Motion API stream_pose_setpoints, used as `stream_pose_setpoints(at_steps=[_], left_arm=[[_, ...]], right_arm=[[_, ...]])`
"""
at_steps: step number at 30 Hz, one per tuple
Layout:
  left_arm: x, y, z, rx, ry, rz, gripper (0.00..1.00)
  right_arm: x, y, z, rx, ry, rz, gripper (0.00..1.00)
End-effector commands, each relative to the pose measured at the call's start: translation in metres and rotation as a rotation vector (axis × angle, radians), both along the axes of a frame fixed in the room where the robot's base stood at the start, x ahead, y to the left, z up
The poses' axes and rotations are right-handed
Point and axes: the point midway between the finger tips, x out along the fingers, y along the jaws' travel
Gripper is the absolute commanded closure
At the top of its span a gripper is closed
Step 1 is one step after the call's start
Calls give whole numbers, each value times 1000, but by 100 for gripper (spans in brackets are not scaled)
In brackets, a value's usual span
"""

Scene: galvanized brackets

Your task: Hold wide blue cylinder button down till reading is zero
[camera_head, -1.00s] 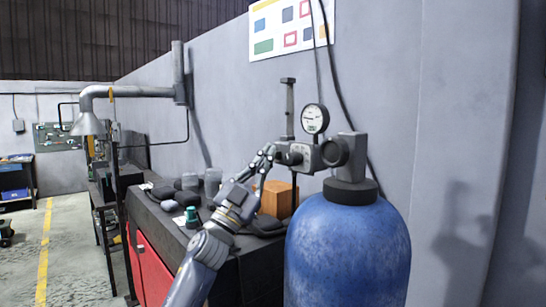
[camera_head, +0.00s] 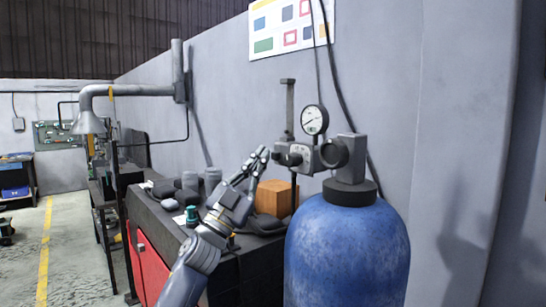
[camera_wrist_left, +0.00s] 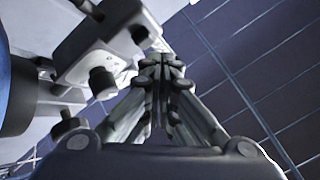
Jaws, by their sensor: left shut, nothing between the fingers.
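The wide blue cylinder (camera_head: 345,250) stands upright at the lower right in the head view. Its grey valve block (camera_head: 305,158) sits to the left of its dark neck and carries a round gauge (camera_head: 315,119). The gauge needle slants to the lower left; its numbers are too small to read. A dark round knob (camera_head: 284,158) faces out from the block; I cannot tell if it is the button. My left gripper (camera_head: 264,152) is shut and empty, just left of the block and apart from it. The block also shows in the left wrist view (camera_wrist_left: 98,50), left of my fingertips (camera_wrist_left: 162,65). My right gripper is out of view.
A dark workbench (camera_head: 250,258) stands below my left arm, with an orange-brown box (camera_head: 273,198) and several small dark and grey items. A grey wall rises behind the cylinder, with cables hanging down it. The air left of the valve block is open.

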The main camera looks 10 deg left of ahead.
Motion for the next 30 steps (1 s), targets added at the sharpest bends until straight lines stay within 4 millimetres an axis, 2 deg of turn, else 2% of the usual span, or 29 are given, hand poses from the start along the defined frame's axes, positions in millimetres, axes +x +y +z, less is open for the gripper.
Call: stream_pose_setpoints(at_steps=[5,18,30], left_arm=[[-5,5,1,1,1,1,100],[-37,29,1,1,0,1,100],[-38,31,-3,-2,5,1,100]], right_arm=[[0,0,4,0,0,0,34],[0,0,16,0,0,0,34],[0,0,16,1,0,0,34]])
